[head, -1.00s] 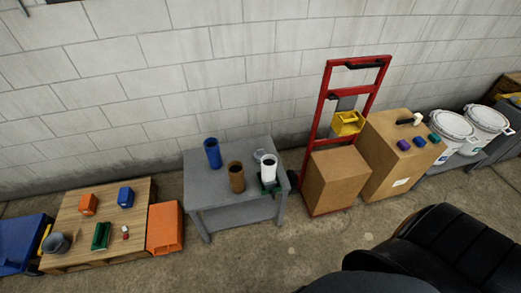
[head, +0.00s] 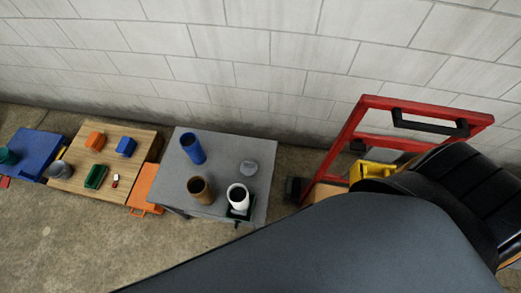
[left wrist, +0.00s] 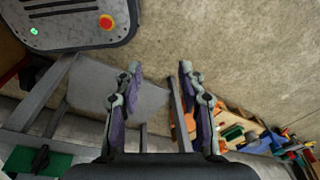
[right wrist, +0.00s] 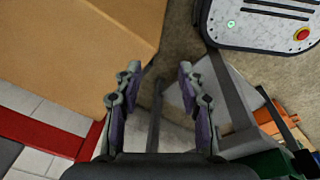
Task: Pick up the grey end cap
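The grey end cap (head: 248,168) is a small round piece. It lies on the right half of the grey table (head: 216,151), behind the white cylinder (head: 238,198) in the head view. No gripper shows in the head view; a large dark arm link of mine fills its lower right. In the left wrist view my left gripper (left wrist: 160,68) has its fingers apart with nothing between them. In the right wrist view my right gripper (right wrist: 160,68) is also open and empty. I cannot make out the end cap in either wrist view.
A blue cylinder (head: 193,148) and a brown cylinder (head: 200,190) also stand on the table. A red hand truck (head: 345,140) stands to the right.

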